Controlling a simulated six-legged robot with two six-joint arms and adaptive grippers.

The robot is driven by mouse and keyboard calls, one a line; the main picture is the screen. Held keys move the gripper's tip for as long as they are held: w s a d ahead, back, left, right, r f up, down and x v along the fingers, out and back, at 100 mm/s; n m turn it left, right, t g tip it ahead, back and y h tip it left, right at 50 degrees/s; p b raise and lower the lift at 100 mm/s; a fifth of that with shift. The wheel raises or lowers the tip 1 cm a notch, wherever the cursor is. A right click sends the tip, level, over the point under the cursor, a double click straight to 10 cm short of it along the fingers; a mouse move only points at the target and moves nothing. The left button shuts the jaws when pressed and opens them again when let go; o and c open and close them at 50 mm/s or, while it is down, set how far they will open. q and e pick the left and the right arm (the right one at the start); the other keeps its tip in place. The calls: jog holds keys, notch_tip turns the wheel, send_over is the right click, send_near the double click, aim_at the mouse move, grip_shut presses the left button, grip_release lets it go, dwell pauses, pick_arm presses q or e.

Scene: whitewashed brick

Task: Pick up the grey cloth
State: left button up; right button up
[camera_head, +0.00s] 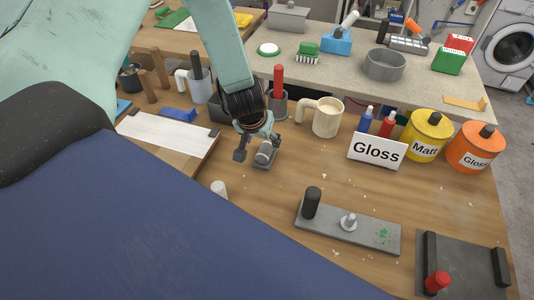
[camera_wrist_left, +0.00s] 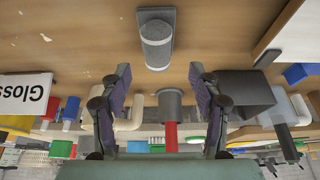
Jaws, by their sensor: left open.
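A small grey roll (camera_head: 264,154), which I take to be the grey cloth, lies on a flat grey base on the wooden table. In the left wrist view the grey roll (camera_wrist_left: 156,50) is just beyond my fingertips, near the middle. My left gripper (camera_head: 257,148) points down at the roll with its fingers apart. In the left wrist view the gripper (camera_wrist_left: 160,75) is open with nothing between its fingertips. The fingers hide part of the roll's surroundings in the head view. My right gripper is not in view.
A cream mug (camera_head: 327,118) stands to the right, behind the roll. A grey holder with a red stick (camera_head: 279,80) is behind the gripper. A white Gloss sign (camera_head: 376,151) and paint cans (camera_head: 426,135) are further right. Bare table lies right of the roll.

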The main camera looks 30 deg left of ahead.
aim_at(265, 149)
pick_arm(q)
jog(key=shift+s+a+f, duration=0.15)
jog(key=shift+s+f, duration=0.05)
jog(key=shift+f, duration=0.4)
jog(key=x, duration=0.1)
jog(key=b+x, duration=0.1)
jog(key=x, duration=0.1)
jog(key=d+b+x, duration=0.1)
jog(key=x, duration=0.1)
jog(key=shift+w+f, duration=0.1)
jog(key=shift+w, duration=0.25)
jog(key=shift+s+a+r, duration=0.25)
jog(key=shift+s+r, duration=0.1)
jog(key=shift+s, duration=0.2)
jog(key=shift+c, duration=0.5)
jog(key=shift+w+d+f, duration=0.25)
jog(key=shift+w, duration=0.2)
jog(key=c, duration=0.6)
jog(key=shift+s+a+r, duration=0.15)
jog(key=shift+s+a, duration=0.05)
jog(key=shift+s, duration=0.15)
jog(key=c, duration=0.4)
jog(key=shift+c, duration=0.9)
jog(key=shift+w+d, duration=0.15)
jog(key=shift+w, duration=0.05)
